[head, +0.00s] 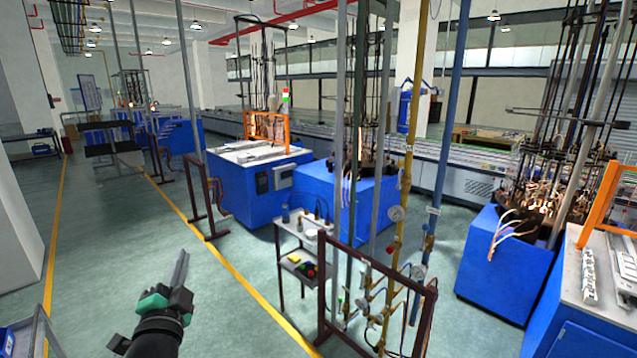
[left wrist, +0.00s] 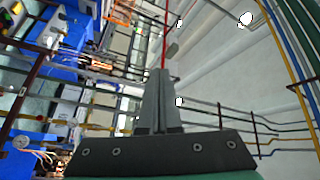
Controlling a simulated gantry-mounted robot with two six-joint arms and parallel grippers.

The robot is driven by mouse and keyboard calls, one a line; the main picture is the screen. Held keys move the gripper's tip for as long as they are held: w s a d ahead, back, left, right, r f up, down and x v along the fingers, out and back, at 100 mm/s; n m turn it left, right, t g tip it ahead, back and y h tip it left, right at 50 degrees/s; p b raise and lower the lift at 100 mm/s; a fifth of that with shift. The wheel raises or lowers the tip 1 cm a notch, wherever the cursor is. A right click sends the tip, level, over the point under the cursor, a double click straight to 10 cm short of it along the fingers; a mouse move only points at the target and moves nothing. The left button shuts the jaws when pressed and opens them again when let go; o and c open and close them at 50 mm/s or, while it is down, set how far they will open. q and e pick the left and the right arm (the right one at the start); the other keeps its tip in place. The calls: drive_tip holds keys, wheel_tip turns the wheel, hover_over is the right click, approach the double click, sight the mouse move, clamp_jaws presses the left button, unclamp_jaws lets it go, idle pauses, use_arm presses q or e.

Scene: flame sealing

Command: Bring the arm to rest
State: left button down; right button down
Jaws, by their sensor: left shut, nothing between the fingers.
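My left gripper (head: 181,262) shows in the lower left of the head view, raised above the green floor and pointing up and away. Its long grey fingers lie together with nothing between them. In the left wrist view the two fingers (left wrist: 157,100) are pressed side by side, shut and empty. My right gripper is in neither view.
Blue machines (head: 258,190) stand beyond the floor's yellow line. A pipe rack with gauges (head: 396,213) and a small trolley (head: 300,250) are to the gripper's right. A cart corner (head: 40,325) shows at lower left. The floor aisle (head: 110,230) is clear.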

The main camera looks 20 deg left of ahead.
use_arm(q)
drive_tip(key=s+d+r+n+t+h+p, duration=0.1)
drive_tip(key=s+d+r+t+h, duration=0.15)
drive_tip(key=d+r, duration=0.55)
drive_tip(key=s+d+r+n+t+h, duration=0.15)
drive_tip(key=s+d+r+t, duration=0.35)
drive_tip(key=r, duration=0.6)
drive_tip(key=s+d+r+n+t+h, duration=0.2)
drive_tip(key=s+d+r+h, duration=0.5)
drive_tip(key=s, duration=0.4)
wheel_tip(320, 180, up, 2)
drive_tip(key=shift+s+d+n, duration=0.35)
drive_tip(key=shift+d+n, duration=0.3)
